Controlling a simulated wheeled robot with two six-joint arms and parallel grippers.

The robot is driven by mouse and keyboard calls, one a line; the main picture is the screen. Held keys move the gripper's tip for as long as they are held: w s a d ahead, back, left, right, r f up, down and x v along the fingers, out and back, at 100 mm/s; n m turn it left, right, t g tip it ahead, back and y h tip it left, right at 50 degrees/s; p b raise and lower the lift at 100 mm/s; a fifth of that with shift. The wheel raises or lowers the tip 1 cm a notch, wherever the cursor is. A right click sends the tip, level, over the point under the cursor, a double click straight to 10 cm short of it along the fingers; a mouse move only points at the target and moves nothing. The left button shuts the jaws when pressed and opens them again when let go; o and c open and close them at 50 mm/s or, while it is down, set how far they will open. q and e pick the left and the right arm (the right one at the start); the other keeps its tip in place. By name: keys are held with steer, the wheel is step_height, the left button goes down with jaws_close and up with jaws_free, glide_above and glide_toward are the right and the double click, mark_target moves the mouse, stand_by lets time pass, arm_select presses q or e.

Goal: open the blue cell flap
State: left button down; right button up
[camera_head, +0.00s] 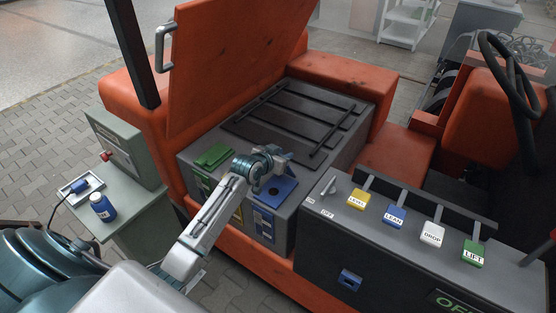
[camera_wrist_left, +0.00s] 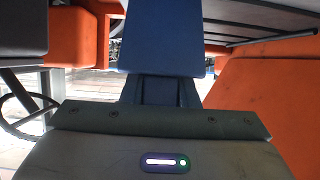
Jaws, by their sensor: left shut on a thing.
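The blue cell (camera_head: 271,196) is at the near end of the battery, and its blue top with a round dark hole is uncovered. My left gripper (camera_head: 278,160) is just above and behind it, shut on the blue flap. In the head view the flap is mostly hidden by the gripper and seems raised off the cell. In the left wrist view a flat blue panel, the flap (camera_wrist_left: 165,40), fills the space directly ahead of my left gripper (camera_wrist_left: 160,88). The exact contact is hard to see. My right gripper is not in view.
A green flap (camera_head: 214,156) lies closed to the left. The orange hood (camera_head: 235,55) stands open behind. On the right is a console with yellow, blue, white and green labelled levers (camera_head: 395,215). A side table (camera_head: 150,200) holds a blue bottle (camera_head: 103,207).

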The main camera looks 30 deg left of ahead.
arm_select(q)
steer(key=shift+w+r, duration=0.2)
steer(key=shift+w, duration=0.4)
steer(key=c, duration=1.3)
jaws_free()
steer(key=shift+w+d, duration=0.1)
steer(key=shift+c, duration=0.2)
steer(key=shift+o, duration=1.1)
steer(key=shift+w+f, duration=0.15)
steer(key=b+v, duration=0.2)
steer(key=v, duration=0.8)
steer(key=shift+s+r, duration=0.25)
steer(key=shift+s, duration=0.1)
